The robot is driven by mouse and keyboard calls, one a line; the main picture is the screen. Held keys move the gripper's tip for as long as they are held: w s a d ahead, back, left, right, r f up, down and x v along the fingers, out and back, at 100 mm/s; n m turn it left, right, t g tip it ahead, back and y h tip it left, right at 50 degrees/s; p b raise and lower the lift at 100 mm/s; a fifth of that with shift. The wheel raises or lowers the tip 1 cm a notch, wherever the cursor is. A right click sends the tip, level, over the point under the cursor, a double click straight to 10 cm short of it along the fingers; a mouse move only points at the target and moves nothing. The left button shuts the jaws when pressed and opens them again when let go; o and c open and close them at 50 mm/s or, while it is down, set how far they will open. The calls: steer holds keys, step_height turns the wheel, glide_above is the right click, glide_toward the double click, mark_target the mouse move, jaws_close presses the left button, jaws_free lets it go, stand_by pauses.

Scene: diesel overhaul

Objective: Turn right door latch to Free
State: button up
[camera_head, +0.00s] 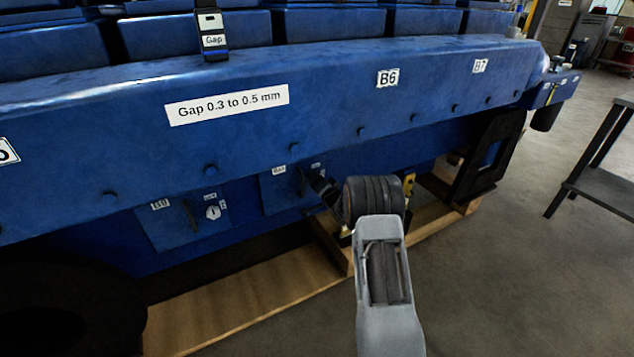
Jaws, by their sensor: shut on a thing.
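The right door (278,192) is a blue panel low on the side of the blue engine. It has a dark upright handle (301,183) and small white labels (316,165) near its upper right. My gripper (319,182) reaches the door's right part from the front right and is shut at the latch's place. The fingers and wrist hide the latch, so its pointer and setting cannot be read. The left door (180,218) has a matching handle and a white round latch (212,212) in plain view.
The blue engine ledge (230,140) with bolts overhangs the doors. Wooden beams (245,305) lie under the engine. A dark stand (483,160) is to the right of my arm. A grey table (605,180) stands at far right, with open floor between.

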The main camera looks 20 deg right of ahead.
steer(key=o, duration=0.9)
steer(key=s, duration=0.4)
steer(key=s+d+p, duration=0.1)
steer(key=s, duration=0.4)
steer(key=s+p, duration=0.1)
steer(key=s, duration=0.3)
steer(key=shift+s+d, duration=0.25)
steer(key=shift+s, duration=0.15)
